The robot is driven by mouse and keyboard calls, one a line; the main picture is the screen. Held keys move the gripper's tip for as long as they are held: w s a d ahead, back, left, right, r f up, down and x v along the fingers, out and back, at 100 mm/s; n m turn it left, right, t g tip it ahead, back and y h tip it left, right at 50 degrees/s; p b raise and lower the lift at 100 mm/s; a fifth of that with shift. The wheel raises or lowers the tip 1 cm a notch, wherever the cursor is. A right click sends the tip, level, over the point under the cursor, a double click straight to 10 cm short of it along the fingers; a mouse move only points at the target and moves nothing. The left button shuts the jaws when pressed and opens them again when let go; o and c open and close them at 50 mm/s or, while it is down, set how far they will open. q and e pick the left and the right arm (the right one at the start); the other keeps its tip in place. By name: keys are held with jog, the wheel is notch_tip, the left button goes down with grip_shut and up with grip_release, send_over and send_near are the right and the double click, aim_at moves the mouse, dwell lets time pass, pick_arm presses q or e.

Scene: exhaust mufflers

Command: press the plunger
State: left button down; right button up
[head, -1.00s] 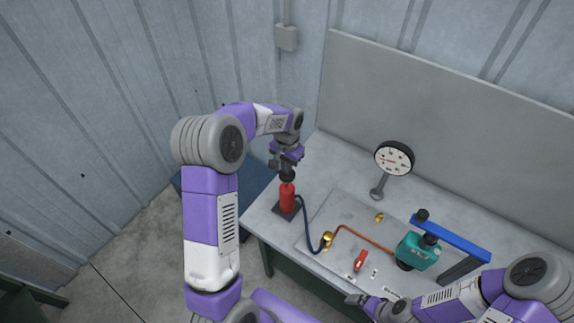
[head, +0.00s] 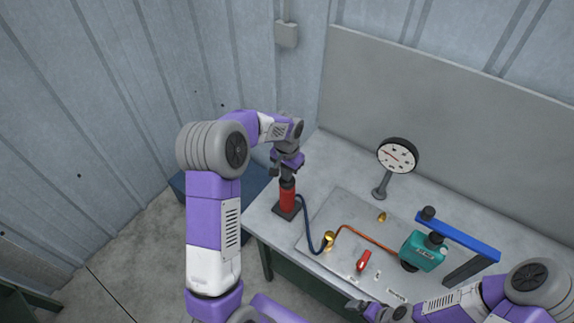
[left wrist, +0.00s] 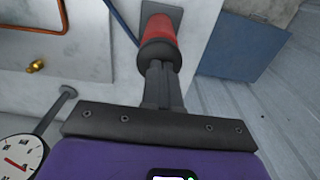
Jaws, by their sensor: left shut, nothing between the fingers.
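The plunger pump has a red cylinder (head: 287,199) and a black knob (head: 287,183) on top. It stands upright on a dark base plate at the table's left front corner. My left gripper (head: 285,172) is shut with nothing between its fingers, pointing down onto the knob. In the left wrist view the closed fingers (left wrist: 160,80) meet the dark knob (left wrist: 158,53) above the red cylinder (left wrist: 159,32). My right gripper (head: 362,306) is low over the table's front edge, its fingers too small to judge.
A dial gauge (head: 397,155) stands at the back. A blue hose (head: 305,225) runs from the pump to a brass fitting (head: 328,240). A red-handled valve (head: 363,261), a copper pipe (head: 367,239) and a teal block (head: 422,251) under a blue bar (head: 457,237) lie to the right.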

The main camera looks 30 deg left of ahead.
pick_arm(q)
jog(key=shift+s+f, duration=0.15)
jog(key=shift+f, duration=0.15)
jog(key=shift+r+p, duration=0.4)
jog(key=shift+r, duration=0.1)
jog(key=r+p, duration=0.1)
jog(key=r, duration=0.1)
jog(key=r+p, duration=0.1)
jog(key=r, duration=0.1)
jog(key=shift+w+r, duration=0.2)
jog(key=shift+r, duration=0.15)
notch_tip(320, 180, up, 9)
jog(key=shift+s+f, duration=0.1)
dwell(0.4)
